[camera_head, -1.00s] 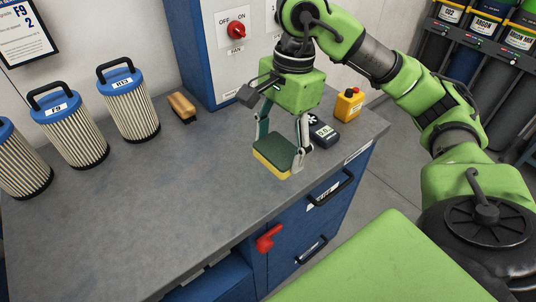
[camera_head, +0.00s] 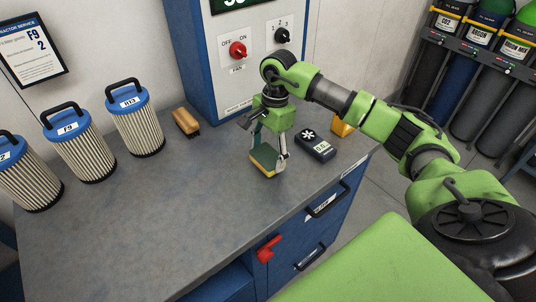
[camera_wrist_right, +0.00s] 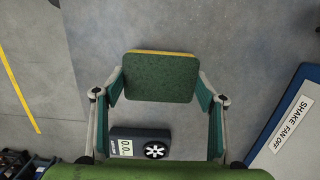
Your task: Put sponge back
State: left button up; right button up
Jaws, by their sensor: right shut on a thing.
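The sponge (camera_head: 264,157), dark green on top with a yellow layer below, is held between the fingers of my right gripper (camera_head: 267,161). It is over the grey worktop, left of the handheld meter and near the front edge. I cannot tell whether it touches the surface. In the right wrist view the sponge (camera_wrist_right: 160,78) sits flat between the two teal finger pads of the right gripper (camera_wrist_right: 162,86). My left gripper is not in view.
A black meter (camera_head: 315,145) and a yellow box (camera_head: 343,127) stand right of the gripper. A wooden brush (camera_head: 186,122) and several blue-capped filters (camera_head: 136,122) stand to the left. The blue control cabinet (camera_head: 190,60) rises behind. The worktop's (camera_head: 150,215) middle and front left are clear.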

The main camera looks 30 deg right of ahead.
aim_at(272, 152)
jog(key=shift+f+p, duration=0.4)
jog(key=shift+f, duration=0.45)
jog(key=shift+f+b, duration=0.3)
jog(key=o, duration=1.2)
jog(key=shift+c, duration=0.2)
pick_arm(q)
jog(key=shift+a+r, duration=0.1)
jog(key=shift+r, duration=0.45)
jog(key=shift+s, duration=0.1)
pick_arm(e)
jog(key=shift+r, duration=0.1)
jog(key=shift+r+p, duration=0.25)
jog(key=shift+p, duration=0.05)
jog(key=r+b, duration=0.1)
jog(key=r, duration=0.2)
jog(key=d+r+b, duration=0.1)
jog(key=r, duration=0.3)
jog(key=r+b, duration=0.2)
jog(key=r, duration=0.1)
jog(key=shift+d+r, duration=0.15)
jog(key=shift+r, duration=0.05)
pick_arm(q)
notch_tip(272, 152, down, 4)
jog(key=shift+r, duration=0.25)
pick_arm(e)
jog(key=shift+r, duration=0.6)
